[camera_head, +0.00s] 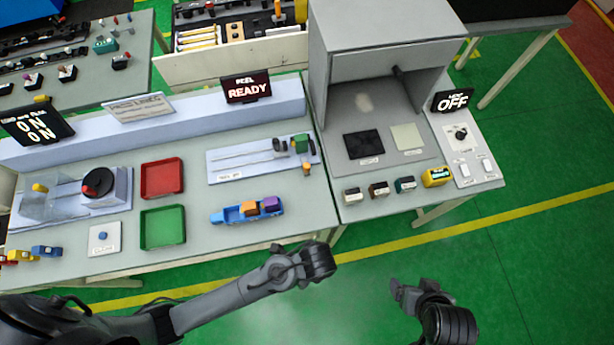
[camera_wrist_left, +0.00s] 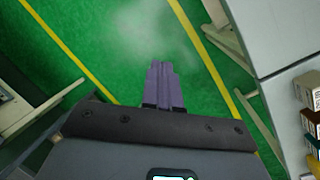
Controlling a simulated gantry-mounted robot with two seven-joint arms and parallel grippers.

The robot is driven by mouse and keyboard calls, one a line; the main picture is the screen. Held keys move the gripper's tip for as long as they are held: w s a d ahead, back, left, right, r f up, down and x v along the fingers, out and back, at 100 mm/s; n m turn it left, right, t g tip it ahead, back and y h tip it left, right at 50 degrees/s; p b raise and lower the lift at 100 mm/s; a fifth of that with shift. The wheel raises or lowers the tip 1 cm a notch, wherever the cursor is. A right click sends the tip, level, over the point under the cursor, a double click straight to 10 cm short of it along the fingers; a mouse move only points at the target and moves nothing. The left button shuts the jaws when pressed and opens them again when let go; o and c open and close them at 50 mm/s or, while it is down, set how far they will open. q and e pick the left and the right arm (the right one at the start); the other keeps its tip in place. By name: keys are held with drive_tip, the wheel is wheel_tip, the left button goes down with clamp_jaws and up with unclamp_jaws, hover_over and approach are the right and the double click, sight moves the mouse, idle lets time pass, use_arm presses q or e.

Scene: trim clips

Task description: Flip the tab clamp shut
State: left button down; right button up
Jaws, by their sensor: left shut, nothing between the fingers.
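The peel fixture is a pale plate (camera_head: 240,162) on the left bench, with thin grey rails along it. At its right end stands a small green block (camera_head: 300,143) with an orange tab-like part (camera_head: 307,168) in front; this looks like the tab clamp, but its position is too small to tell. My left gripper's dark end (camera_head: 318,262) is in front of the bench edge, apart from the fixture. Its purple fingers (camera_wrist_left: 165,85) are together and empty in the left wrist view, over green floor. My right gripper (camera_head: 410,292) hangs over the floor, with its fingers unclear.
A red tray (camera_head: 162,178), a green tray (camera_head: 162,227) and a blue holder with colored blocks (camera_head: 247,211) sit on the bench. A grey hooded booth (camera_head: 330,80) stands to the right. A sign reads PEEL READY (camera_head: 246,87). The floor in front is clear.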

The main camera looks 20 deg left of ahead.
use_arm(q)
drive_tip(key=w+d+f+m+t+y+b, duration=0.1)
drive_tip(key=w+f+m+t+y+b, duration=0.4)
drive_tip(key=w, duration=0.6)
drive_tip(key=w+r+t+b, duration=0.2)
drive_tip(key=w+r, duration=0.3)
drive_tip(key=w, duration=0.6)
drive_tip(key=shift+w+r+m+t+b, duration=0.2)
drive_tip(key=shift+w+m+t+b, duration=0.15)
drive_tip(key=shift+b, duration=0.45)
use_arm(e)
wheel_tip(320, 180, down, 10)
drive_tip(key=shift+a+r, duration=0.15)
drive_tip(key=shift+r, duration=0.05)
use_arm(q)
drive_tip(key=shift+a, duration=0.1)
approach(308, 170)
wheel_tip(308, 170, down, 4)
drive_tip(key=shift+r, duration=0.15)
drive_tip(key=shift+w+a+p, duration=0.55)
drive_tip(key=shift+w+a, duration=0.5)
drive_tip(key=shift+w+a+f, duration=0.2)
drive_tip(key=shift+w+a, duration=0.25)
drive_tip(key=shift+a, duration=0.05)
use_arm(e)
drive_tip(key=shift+r, duration=0.6)
